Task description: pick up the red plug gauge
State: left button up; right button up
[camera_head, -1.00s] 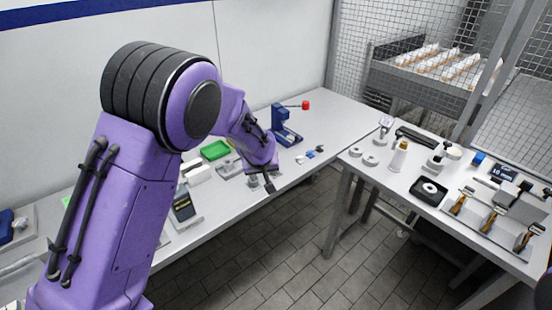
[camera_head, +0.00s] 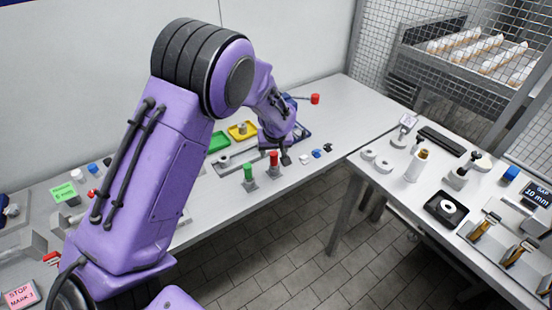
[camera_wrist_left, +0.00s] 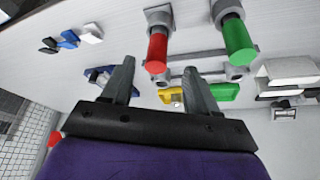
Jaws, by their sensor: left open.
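The red plug gauge (camera_head: 274,158) stands upright in a grey holder near the front edge of the long bench. A green plug gauge (camera_head: 248,172) stands just left of it. My left gripper (camera_head: 286,159) is close to the right of the red gauge, partly hidden by its own wrist. In the left wrist view, the two fingers (camera_wrist_left: 159,66) are apart, and the end of the red gauge (camera_wrist_left: 157,48) shows between their tips. Nothing is held; I cannot tell the exact gap. The green gauge (camera_wrist_left: 238,42) is beyond the right finger there. My right gripper is not seen.
Green (camera_head: 218,142) and yellow (camera_head: 237,136) trays lie behind the gauges. Small white, blue and black pieces (camera_head: 316,154) lie right of my gripper. A red-tipped lever (camera_head: 315,99) stands behind. The bench's far right end is clear.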

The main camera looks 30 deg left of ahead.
aim_at(274, 158)
pick_arm(q)
jog(key=shift+w+f, duration=0.35)
jog(key=shift+f, duration=0.5)
jog(key=p+x, duration=0.2)
jog(key=x, duration=0.3)
jog(key=shift+w+a+p, duration=0.1)
jog(key=shift+w+p, duration=0.1)
jog(key=shift+p, duration=0.1)
jog(key=shift+a, duration=0.1)
jog(key=c, duration=1)
